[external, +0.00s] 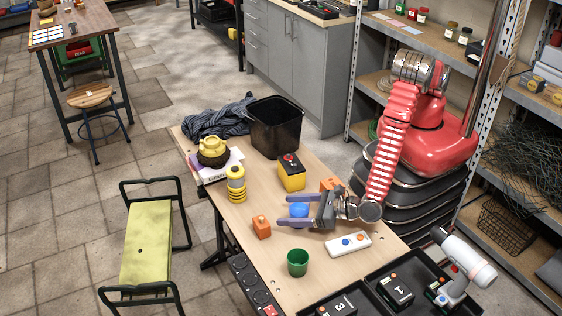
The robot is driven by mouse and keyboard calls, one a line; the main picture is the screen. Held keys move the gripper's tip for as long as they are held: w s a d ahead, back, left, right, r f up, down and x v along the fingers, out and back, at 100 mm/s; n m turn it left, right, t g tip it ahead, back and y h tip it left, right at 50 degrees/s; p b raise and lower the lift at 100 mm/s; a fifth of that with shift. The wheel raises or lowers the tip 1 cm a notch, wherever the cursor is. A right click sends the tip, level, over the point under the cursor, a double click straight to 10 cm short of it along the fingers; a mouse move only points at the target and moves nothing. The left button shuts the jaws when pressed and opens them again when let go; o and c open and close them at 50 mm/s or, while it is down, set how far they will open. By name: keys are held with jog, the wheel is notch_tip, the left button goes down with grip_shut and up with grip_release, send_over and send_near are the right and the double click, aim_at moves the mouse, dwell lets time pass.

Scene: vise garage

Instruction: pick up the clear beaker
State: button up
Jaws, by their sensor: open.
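I cannot make out a clear beaker in the external view. My gripper (284,210) is open and low over the workbench (265,270), its two purple-blue fingers pointing left. A rounded blue object (299,209) shows between the fingers; whether they touch it I cannot tell. A green cup (298,262) stands upright on the bench, nearer the camera than my gripper and apart from it.
An orange block (261,227) lies left of my gripper, and a white panel with buttons (348,244) to its right. Behind are a yellow-black box (291,172), a yellow bottle (236,184) and a black bin (275,127). Black trays (375,296) line the front right.

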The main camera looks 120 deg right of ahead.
jog(key=shift+x, duration=0.75)
jog(key=shift+c, duration=0.5)
jog(key=c, duration=1.2)
